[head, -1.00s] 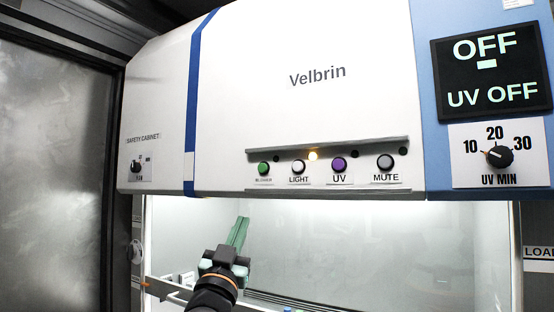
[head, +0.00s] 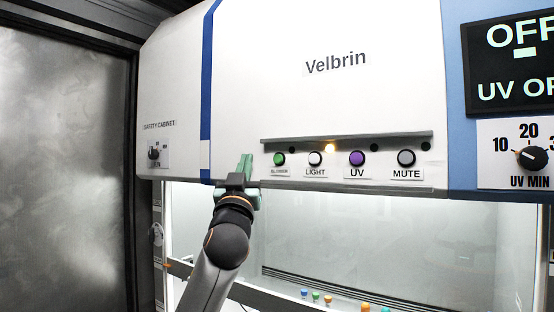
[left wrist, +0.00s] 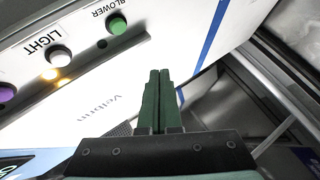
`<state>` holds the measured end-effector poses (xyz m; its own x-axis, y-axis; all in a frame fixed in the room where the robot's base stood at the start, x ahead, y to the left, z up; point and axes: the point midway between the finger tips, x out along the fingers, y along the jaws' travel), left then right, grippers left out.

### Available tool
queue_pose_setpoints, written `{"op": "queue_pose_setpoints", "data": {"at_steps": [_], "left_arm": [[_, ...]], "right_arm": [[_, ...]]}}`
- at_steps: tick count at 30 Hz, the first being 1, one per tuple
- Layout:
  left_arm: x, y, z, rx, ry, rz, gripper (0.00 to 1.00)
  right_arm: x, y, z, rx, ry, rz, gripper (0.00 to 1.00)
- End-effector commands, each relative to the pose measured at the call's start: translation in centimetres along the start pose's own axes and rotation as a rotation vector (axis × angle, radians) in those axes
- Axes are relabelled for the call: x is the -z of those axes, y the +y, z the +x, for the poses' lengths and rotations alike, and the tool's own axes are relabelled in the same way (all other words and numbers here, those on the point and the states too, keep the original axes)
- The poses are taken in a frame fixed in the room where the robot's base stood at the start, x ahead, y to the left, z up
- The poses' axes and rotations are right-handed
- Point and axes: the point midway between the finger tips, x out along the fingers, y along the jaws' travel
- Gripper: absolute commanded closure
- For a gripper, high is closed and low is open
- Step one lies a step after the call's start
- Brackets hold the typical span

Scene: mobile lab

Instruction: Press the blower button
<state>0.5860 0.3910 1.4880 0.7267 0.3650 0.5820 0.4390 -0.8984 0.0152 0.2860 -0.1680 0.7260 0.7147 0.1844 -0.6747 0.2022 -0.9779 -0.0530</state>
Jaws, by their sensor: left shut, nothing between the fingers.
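The green blower button (head: 279,159) is at the left end of the button row on the white cabinet front. It also shows at the top of the left wrist view (left wrist: 117,25), beside its BLOWER label. My left gripper (head: 245,163) is shut and empty, with its green fingers pointing up just left of the button in the head view. In the left wrist view the closed fingertips (left wrist: 160,73) are apart from the button, which lies up and to the left of them. My right gripper is not in view.
Small coloured items stand inside the cabinet below.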

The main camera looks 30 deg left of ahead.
Motion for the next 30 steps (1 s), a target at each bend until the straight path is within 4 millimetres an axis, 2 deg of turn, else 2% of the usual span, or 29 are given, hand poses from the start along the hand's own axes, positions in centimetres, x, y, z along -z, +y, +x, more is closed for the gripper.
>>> {"op": "queue_pose_setpoints", "data": {"at_steps": [15, 30], "left_arm": [[-3.4, 3.4, 4.7, 0.002, 0.000, -0.001, 1.00], [-4.0, 4.1, 5.5, -0.003, 0.001, 0.001, 1.00]], "right_arm": [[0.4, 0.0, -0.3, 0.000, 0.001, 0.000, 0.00], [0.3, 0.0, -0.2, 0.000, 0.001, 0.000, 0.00]]}}
